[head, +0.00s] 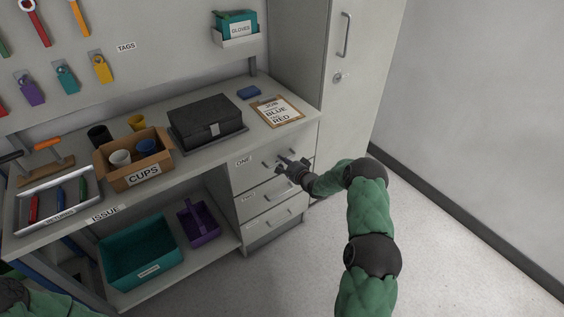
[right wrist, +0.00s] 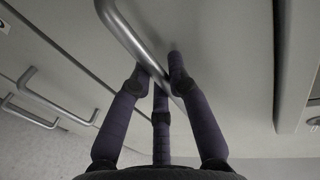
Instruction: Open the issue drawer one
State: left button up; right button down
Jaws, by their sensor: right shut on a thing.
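Issue drawer one (head: 248,172) is the top drawer of a grey unit under the right end of the bench, with the label ONE at its upper left. In the head view its front looks flush with the unit. My right gripper (head: 284,163) is at this drawer's front. In the right wrist view its fingers (right wrist: 162,82) are shut on a curved metal bar handle (right wrist: 125,32). My left gripper does not show; only a bit of my left arm is at the lower left corner.
Drawers TWO (head: 262,201) and the lowest one (head: 268,223) sit below with bar handles. A clipboard (head: 262,112) and black case (head: 185,128) lie on the bench above. A tall cabinet (head: 322,60) stands behind at right. Floor in front of the drawers is clear.

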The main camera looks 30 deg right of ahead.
jog(key=f+p+v, duration=0.2)
jog(key=p+v, duration=0.1)
jog(key=v, duration=0.9)
jog(key=s+f+p+v, duration=0.1)
jog(key=f+p+v, duration=0.2)
jog(key=v, duration=1)
jog(key=shift+s+d+p, duration=0.2)
jog(key=shift+s+p, duration=0.15)
jog(key=shift+p, duration=0.45)
jog(key=shift+f, duration=0.1)
jog(key=c, duration=1.2)
grip_release()
jog(key=shift+s, duration=0.1)
jog(key=v, duration=1.2)
jog(key=shift+d, duration=0.1)
